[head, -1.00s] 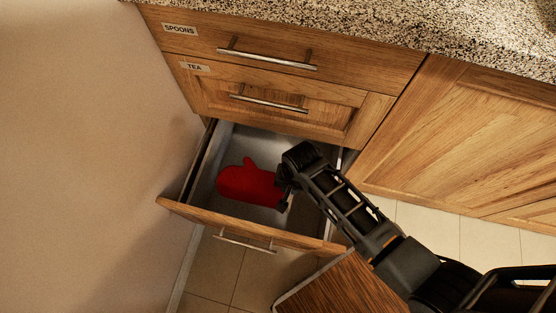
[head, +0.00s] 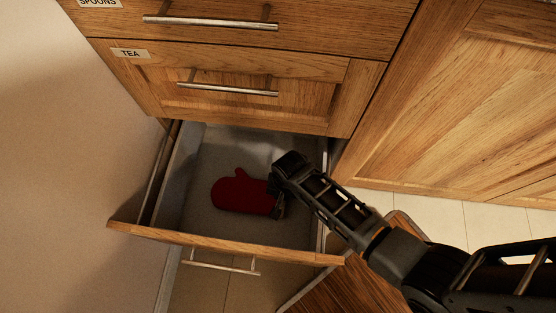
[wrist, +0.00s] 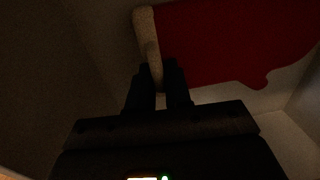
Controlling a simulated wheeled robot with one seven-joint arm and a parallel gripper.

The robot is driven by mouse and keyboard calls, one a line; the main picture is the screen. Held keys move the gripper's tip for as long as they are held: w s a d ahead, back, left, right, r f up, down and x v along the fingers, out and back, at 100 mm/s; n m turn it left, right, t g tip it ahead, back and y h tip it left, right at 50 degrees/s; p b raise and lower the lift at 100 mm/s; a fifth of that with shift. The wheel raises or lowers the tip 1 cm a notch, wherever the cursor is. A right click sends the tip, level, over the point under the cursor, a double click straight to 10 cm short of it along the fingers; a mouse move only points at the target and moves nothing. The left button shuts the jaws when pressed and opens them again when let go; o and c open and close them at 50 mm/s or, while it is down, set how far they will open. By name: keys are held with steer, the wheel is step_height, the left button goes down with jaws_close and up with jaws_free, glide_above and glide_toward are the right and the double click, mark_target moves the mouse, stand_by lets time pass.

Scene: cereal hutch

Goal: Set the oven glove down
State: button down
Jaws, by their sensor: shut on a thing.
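The red oven glove (head: 238,193) is inside the open drawer (head: 222,241), low over its grey floor. My gripper (head: 277,194) reaches into the drawer from the right and is at the glove's right, cuff end. In the wrist view, the red cloth of the glove (wrist: 225,40) fills the upper right, with a pale cuff edge. My fingers (wrist: 160,75) are shut on the glove at that pale edge. Shadow makes it unclear whether the glove's underside touches the drawer floor.
The drawer holds nothing else that I can see, with free floor around the glove. Its sides and wooden front surround my gripper. The shut TEA drawer (head: 240,88) is above, with a bar handle (head: 227,89). A plain wall (head: 55,170) stands close at the left.

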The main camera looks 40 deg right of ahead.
steer(key=shift+f+b, duration=0.9)
steer(key=shift+f, duration=1.45)
steer(key=c, duration=1.1)
jaws_free()
steer(key=shift+o, duration=0.2)
step_height(320, 180, up, 12)
steer(key=p, duration=0.5)
steer(key=shift+s+d, duration=0.35)
